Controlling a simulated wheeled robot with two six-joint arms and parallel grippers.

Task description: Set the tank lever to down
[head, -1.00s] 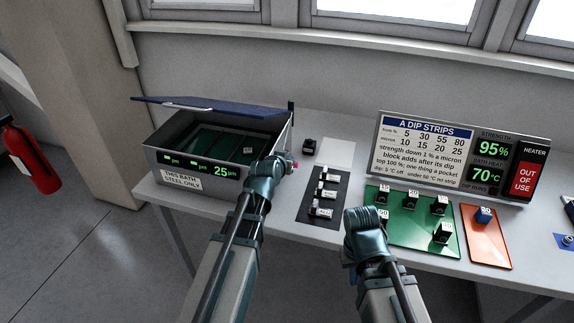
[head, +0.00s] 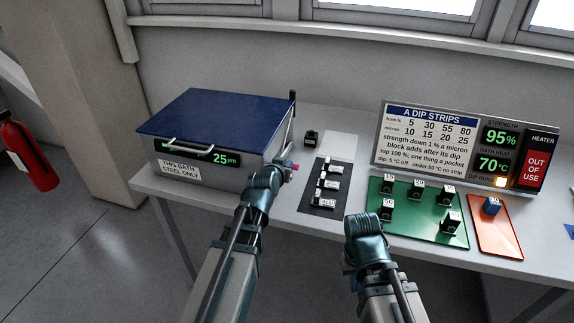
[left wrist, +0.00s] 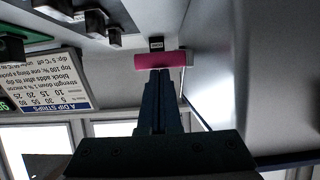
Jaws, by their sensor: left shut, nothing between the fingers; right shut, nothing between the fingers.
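The tank (head: 230,173) is a grey metal box with a blue lid (head: 215,118), which is closed. A pink lever grip (head: 295,167) sits low beside the tank's right wall, and it also shows crosswise in the left wrist view (left wrist: 160,61). My left gripper (head: 289,168) is shut and empty, its tips (left wrist: 160,76) right at the pink grip; I cannot tell whether they touch. The lever's arm is mostly hidden. My right gripper (head: 358,219) is shut and empty in front of the table's near edge, left of the green mat.
Small blocks stand on a dark strip (head: 314,205), a green mat (head: 420,225) and an orange mat (head: 500,240). One dark block (head: 311,138) stands behind the strip. A sign (head: 430,145) with displays stands at the back right. A dark post (head: 292,103) rises at the tank's back corner.

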